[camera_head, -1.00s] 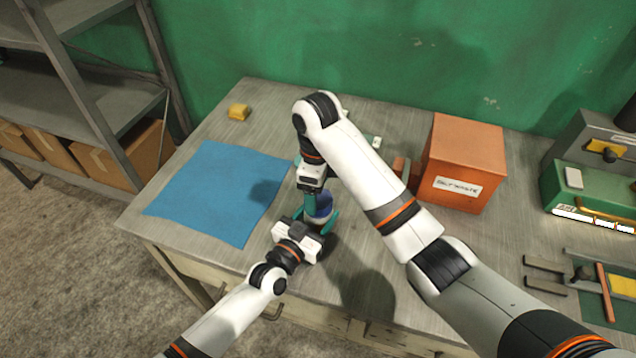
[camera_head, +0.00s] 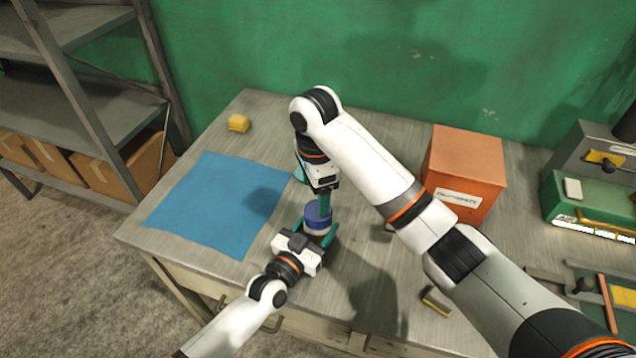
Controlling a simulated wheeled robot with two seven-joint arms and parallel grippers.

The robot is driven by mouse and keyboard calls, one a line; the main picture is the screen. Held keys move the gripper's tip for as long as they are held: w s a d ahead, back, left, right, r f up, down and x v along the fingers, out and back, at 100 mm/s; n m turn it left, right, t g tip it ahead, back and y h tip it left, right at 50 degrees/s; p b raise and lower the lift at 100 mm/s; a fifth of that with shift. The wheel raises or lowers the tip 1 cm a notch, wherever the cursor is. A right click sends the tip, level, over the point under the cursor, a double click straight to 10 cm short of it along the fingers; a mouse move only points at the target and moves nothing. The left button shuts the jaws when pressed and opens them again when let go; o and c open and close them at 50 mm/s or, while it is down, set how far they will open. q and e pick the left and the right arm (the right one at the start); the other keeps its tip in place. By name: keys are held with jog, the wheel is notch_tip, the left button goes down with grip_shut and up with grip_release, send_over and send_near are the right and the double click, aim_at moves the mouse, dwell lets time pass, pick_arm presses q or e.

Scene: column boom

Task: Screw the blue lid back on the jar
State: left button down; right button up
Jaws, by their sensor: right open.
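The jar (camera_head: 317,230) stands upright near the front edge of the workbench, with the blue lid (camera_head: 317,212) at its top. Whether the lid is seated straight on the thread is too small to tell. My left gripper (camera_head: 317,237) comes from the front, its teal fingers low on both sides of the jar, seemingly closed on it. My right gripper (camera_head: 323,207) points down from above, open, with its teal fingers at the lid. One finger partly covers the lid's far side, and contact is unclear.
A blue cloth (camera_head: 215,205) lies left of the jar, with a yellow sponge (camera_head: 238,123) behind it. An orange box (camera_head: 465,165) stands right of my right arm. A small dark and yellow object (camera_head: 437,301) lies at the front right. Metal shelves (camera_head: 90,100) stand at left.

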jog(key=n, duration=0.5)
jog(key=shift+w+a+r, duration=0.1)
jog(key=shift+r, duration=0.15)
jog(key=n, duration=0.5)
jog(key=shift+a+r, duration=0.1)
jog(key=shift+r, duration=0.1)
jog(key=n, duration=0.5)
jog(key=shift+r, duration=0.15)
jog(key=n, duration=0.4)
jog(key=shift+r+n, duration=0.15)
jog(key=shift+n, duration=0.25)
jog(key=n, duration=0.5)
jog(key=shift+r, duration=0.1)
jog(key=n, duration=0.7)
jog(key=shift+r, duration=0.15)
jog(key=n, duration=0.4)
jog(key=shift+d+n, duration=0.25)
jog(key=shift+n, duration=0.05)
jog(key=n, duration=0.5)
jog(key=shift+s+d+r, duration=0.1)
jog(key=shift+s+d, duration=0.05)
jog(key=shift+s, duration=0.1)
